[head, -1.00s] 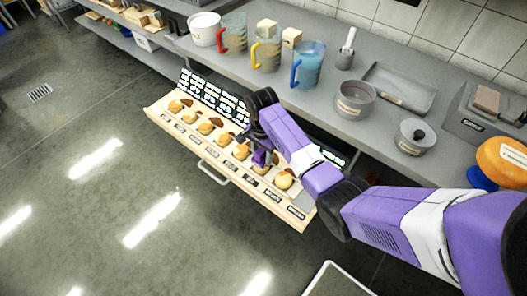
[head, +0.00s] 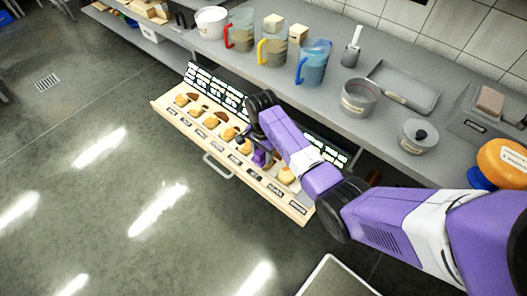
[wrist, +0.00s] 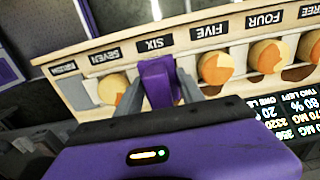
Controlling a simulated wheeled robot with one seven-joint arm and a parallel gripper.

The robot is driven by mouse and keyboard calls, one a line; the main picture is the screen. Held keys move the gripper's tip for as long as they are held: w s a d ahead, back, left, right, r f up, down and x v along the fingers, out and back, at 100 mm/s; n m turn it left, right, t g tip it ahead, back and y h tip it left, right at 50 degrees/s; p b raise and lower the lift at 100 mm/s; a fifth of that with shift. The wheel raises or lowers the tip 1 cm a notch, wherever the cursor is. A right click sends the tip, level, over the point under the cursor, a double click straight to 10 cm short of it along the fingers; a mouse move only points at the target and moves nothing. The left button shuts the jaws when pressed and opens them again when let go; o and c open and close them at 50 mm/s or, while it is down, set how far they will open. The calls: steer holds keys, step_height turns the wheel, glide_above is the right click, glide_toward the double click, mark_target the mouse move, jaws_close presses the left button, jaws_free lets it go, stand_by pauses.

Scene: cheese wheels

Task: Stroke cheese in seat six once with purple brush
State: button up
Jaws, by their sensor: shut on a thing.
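My gripper (wrist: 160,88) is shut on the purple brush (wrist: 158,78), a purple block between its fingers in the wrist view. The brush stands over the place behind the label SIX (wrist: 150,45) and hides the cheese there. I cannot tell whether it touches that cheese. In the head view my gripper (head: 257,146) and the brush (head: 262,157) are over the right half of the wooden cheese drawer (head: 188,128). A cheese (wrist: 112,89) sits by label SEVEN and another cheese (wrist: 216,67) by label FIVE, each with a darker orange patch.
Lit number displays (wrist: 290,115) stand along the drawer's back edge. On the counter above are a blue jug (head: 314,62), a grey pot (head: 359,97), a lidded pot (head: 418,138) and a tray (head: 405,85). The floor in front of the drawer is clear.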

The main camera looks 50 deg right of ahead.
mark_target(262, 151)
steer(key=shift+a, duration=0.2)
step_height(262, 151, up, 3)
steer(key=p, duration=0.2)
steer(key=shift+p, duration=0.4)
steer(key=shift+d+r, duration=0.1)
steer(key=shift+r, duration=1.2)
